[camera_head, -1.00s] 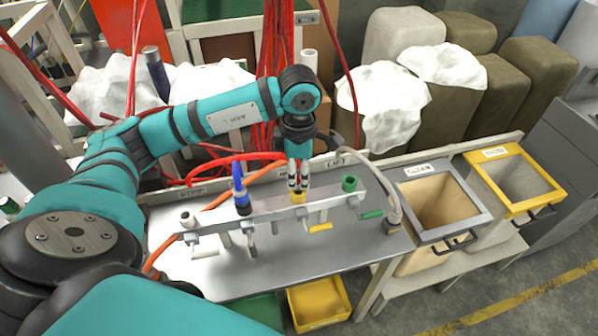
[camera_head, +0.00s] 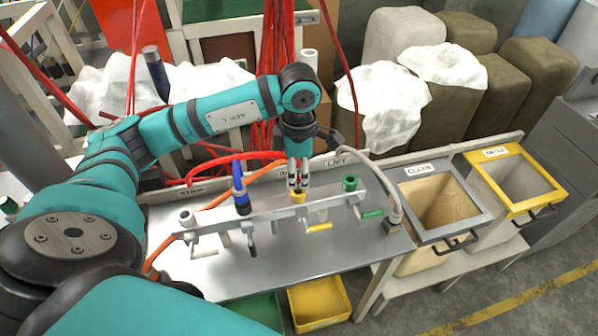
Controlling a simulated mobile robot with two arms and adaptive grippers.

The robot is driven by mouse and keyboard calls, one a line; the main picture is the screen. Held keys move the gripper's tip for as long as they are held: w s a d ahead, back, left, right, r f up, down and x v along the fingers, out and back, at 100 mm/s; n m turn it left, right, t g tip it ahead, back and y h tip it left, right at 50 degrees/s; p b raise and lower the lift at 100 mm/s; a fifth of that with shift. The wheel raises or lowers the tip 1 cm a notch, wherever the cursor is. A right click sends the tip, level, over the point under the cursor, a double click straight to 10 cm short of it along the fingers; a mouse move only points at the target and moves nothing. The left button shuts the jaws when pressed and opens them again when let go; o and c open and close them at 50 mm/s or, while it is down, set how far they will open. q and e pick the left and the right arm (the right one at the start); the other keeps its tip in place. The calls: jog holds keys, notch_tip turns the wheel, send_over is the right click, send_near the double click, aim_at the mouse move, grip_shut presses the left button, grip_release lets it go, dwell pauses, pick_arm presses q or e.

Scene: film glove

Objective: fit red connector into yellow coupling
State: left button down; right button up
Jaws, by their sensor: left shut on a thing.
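The yellow coupling (camera_head: 299,196) stands on the grey manifold bar (camera_head: 270,210), between the blue-hosed coupling and the green one. My left gripper (camera_head: 298,186) points down right above the yellow coupling, its fingertips at or just over its top. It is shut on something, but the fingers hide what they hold. The red connector cannot be made out; a red hose (camera_head: 235,160) curves behind the bar towards the gripper. My right gripper is not in view.
On the bar are a white coupling (camera_head: 187,217), a blue connector (camera_head: 240,190) and a green coupling (camera_head: 350,183), with coloured levers below. A grey hose (camera_head: 378,175) arches at the right. Grey-rimmed (camera_head: 466,225) and yellow-rimmed (camera_head: 543,198) bins stand right of the bench.

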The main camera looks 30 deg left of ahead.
aim_at(299, 182)
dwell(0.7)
pick_arm(q)
jog(key=shift+b, duration=0.45)
jog(key=shift+f, duration=0.1)
dwell(0.4)
jog(key=shift+f+b, duration=0.25)
jog(key=shift+b, duration=0.15)
jog(key=shift+f, duration=0.1)
jog(key=shift+f+b, duration=1.25)
jog(key=shift+b, duration=0.1)
jog(key=c, duration=0.9)
grip_release()
jog(key=shift+c, duration=0.2)
jog(key=shift+r, duration=0.1)
